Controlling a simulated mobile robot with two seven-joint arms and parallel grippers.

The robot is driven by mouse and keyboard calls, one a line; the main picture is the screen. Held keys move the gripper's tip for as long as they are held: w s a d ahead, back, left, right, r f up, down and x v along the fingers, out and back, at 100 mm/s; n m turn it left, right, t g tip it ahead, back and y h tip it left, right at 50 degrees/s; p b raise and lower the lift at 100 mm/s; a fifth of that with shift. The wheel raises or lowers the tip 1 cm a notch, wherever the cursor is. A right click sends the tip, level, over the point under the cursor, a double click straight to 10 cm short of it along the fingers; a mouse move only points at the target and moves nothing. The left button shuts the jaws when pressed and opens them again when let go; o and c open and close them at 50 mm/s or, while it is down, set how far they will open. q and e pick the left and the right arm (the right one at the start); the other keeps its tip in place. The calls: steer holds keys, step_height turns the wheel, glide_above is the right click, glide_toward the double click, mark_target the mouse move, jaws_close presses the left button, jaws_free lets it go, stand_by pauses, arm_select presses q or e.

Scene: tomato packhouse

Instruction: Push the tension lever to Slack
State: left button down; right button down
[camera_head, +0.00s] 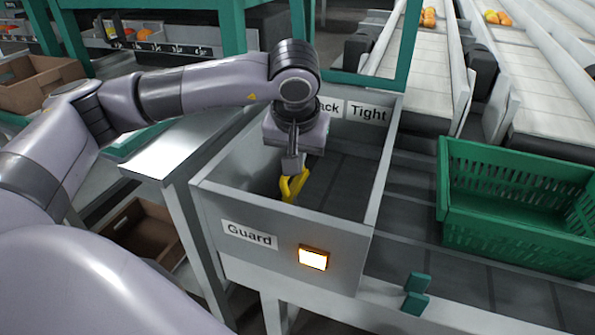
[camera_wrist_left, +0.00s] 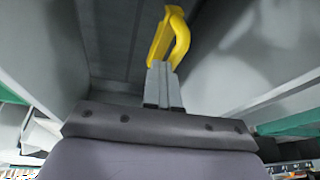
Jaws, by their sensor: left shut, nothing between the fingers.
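A yellow lever handle (camera_head: 293,186) stands inside the grey metal guard box, toward its left side. My left gripper (camera_head: 291,164) reaches down into the box with its fingers shut and empty. In the head view its fingertips are right at the handle's upper end. In the left wrist view the shut fingers (camera_wrist_left: 163,78) point at the yellow handle (camera_wrist_left: 170,40), close to it or touching; I cannot tell which. A partly covered label ending in "ck" (camera_head: 331,108) and a "Tight" label (camera_head: 368,113) are on the box's back wall. The lever's base is hidden. My right gripper is not in view.
The guard box (camera_head: 213,210) has walls around the lever, a "Guard" label (camera_head: 249,234) and a lit button (camera_head: 313,258) on its front. A green crate (camera_head: 470,238) stands on the belt to the right. A metal table (camera_head: 160,160) is at the left.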

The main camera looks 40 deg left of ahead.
arm_select(q)
steer(key=shift+s+a+f+h, duration=0.2)
steer(key=shift+a+h, duration=0.1)
steer(key=shift+a, duration=0.35)
steer(key=shift+a+f+b, duration=0.1)
steer(key=shift+a+b, duration=0.2)
steer(key=shift+a, duration=0.55)
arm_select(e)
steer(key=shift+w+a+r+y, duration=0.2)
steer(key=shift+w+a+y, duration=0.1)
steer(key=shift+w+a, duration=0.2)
